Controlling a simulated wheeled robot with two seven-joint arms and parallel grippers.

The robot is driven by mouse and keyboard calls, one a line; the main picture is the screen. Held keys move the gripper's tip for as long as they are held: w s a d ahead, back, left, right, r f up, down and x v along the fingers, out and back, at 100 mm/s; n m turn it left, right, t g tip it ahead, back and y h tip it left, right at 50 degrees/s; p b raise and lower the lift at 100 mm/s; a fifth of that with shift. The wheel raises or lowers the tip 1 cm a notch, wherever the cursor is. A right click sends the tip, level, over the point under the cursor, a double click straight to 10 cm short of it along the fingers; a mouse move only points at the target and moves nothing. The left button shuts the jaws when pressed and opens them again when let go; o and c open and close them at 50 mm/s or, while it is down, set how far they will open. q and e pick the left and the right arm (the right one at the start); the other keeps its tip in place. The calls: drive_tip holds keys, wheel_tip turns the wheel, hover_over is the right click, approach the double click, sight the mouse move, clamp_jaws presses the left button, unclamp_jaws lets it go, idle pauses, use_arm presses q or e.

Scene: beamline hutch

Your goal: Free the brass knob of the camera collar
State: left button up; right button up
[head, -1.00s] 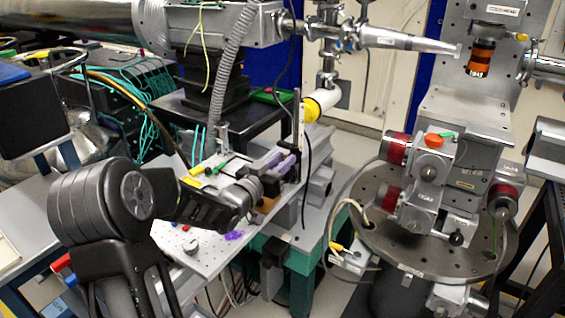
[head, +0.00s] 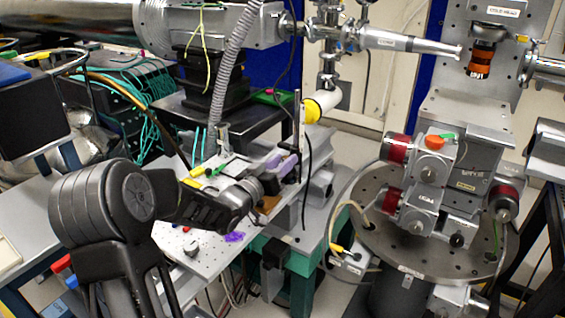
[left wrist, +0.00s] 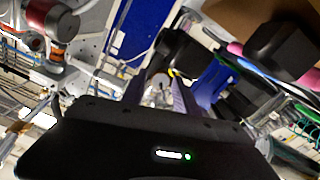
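My left gripper (head: 276,172) is over the perforated plate in the head view, at the end of the arm from the lower left. In the left wrist view its two purple-grey fingers (left wrist: 158,96) stand apart. A small pale, brownish round part (left wrist: 160,80) shows between them; it may be the brass knob. I cannot tell whether the fingers touch it. The camera collar is not clearly distinguishable; the gripper hides much of that spot. A brown block (head: 268,204) sits just below the gripper. My right gripper is in neither view.
The perforated plate (head: 205,258) carries a grey knob (head: 191,248) and a purple piece (head: 234,237). A dark upright post (head: 298,125) and a yellow-ended white cylinder (head: 319,106) stand behind the gripper. A round metal table (head: 385,247) with stages is at the right.

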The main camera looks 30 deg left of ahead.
use_arm(q)
drive_tip(key=shift+o, duration=0.9)
drive_tip(key=shift+s, duration=0.15)
drive_tip(key=s, duration=0.7)
drive_tip(key=shift+s, duration=0.2)
drive_tip(key=shift+s+d, duration=0.1)
drive_tip(key=shift+f, duration=0.1)
